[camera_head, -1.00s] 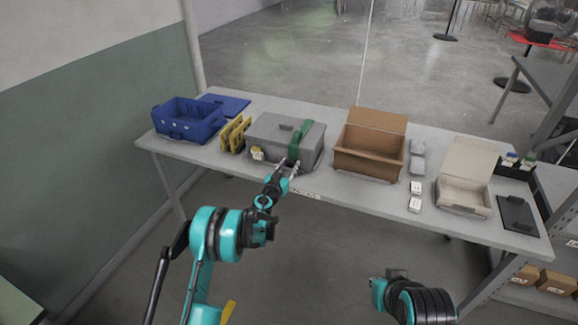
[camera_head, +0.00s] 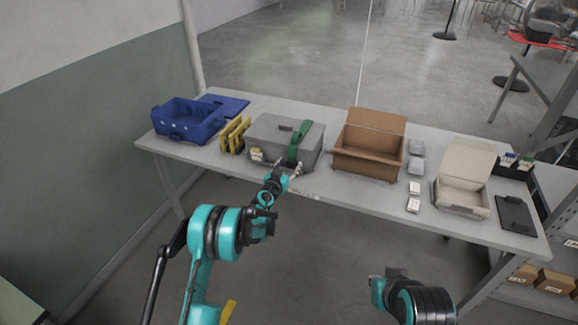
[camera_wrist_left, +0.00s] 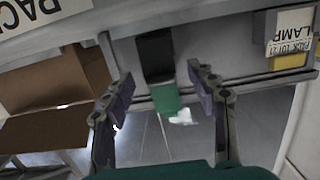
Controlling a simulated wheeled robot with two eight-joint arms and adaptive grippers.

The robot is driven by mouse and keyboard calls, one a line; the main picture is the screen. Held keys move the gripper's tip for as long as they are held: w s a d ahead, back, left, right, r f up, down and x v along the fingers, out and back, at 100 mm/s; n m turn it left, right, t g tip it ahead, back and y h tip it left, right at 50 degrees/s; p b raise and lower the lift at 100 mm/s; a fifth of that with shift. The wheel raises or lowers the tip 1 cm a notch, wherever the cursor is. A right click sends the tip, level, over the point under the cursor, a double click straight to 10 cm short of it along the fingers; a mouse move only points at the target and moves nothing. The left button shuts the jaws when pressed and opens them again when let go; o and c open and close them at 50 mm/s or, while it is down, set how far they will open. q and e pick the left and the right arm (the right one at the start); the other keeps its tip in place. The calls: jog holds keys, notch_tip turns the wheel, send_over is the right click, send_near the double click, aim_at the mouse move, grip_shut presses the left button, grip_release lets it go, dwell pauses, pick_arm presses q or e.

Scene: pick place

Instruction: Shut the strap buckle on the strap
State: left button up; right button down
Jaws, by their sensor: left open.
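A grey lidded case (camera_head: 262,132) stands on the table, with a green strap (camera_head: 299,142) running over its lid and down its front. In the left wrist view, the strap's green end (camera_wrist_left: 166,98) hangs below a black piece (camera_wrist_left: 155,54), which may be the buckle. I cannot tell whether it is fastened. My left gripper (camera_head: 288,168) is at the case's front, below the strap. Its fingers (camera_wrist_left: 165,86) are open, one on either side of the strap's end, with visible gaps. My right gripper (camera_head: 386,276) is low, away from the table; its jaws are unclear.
Yellow pieces (camera_head: 233,135) and a blue crate (camera_head: 187,138) stand left of the case. An open cardboard box (camera_head: 366,163) stands to its right. Farther right are small white boxes (camera_head: 413,205) and an open cream box (camera_head: 461,210). The floor before the table is clear.

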pick_arm(q)
jog(key=shift+s, duration=0.1)
jog(key=v, duration=1.2)
